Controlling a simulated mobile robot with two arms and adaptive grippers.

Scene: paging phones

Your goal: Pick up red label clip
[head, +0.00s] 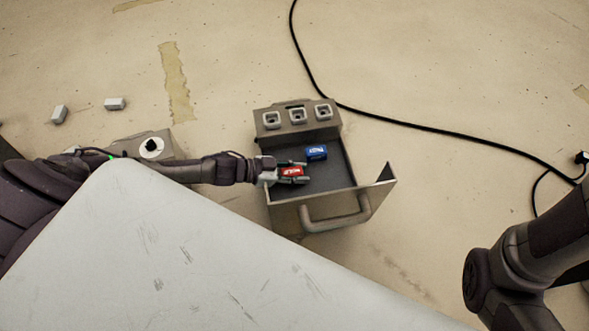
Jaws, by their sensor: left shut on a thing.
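The red label clip (291,171) is a small red block with pale lettering in the open metal tray (330,180). My left gripper (293,172) reaches in from the left and is shut on the red clip, with a finger on either side of it. I cannot tell whether the clip touches the tray floor. A blue label clip (316,152) lies in the tray just beyond and to the right of the red one. My right gripper is not in view; only part of my right arm shows at the lower right.
A grey box with a black knob (151,146) stands at the left. A black cable (430,128) crosses the floor.

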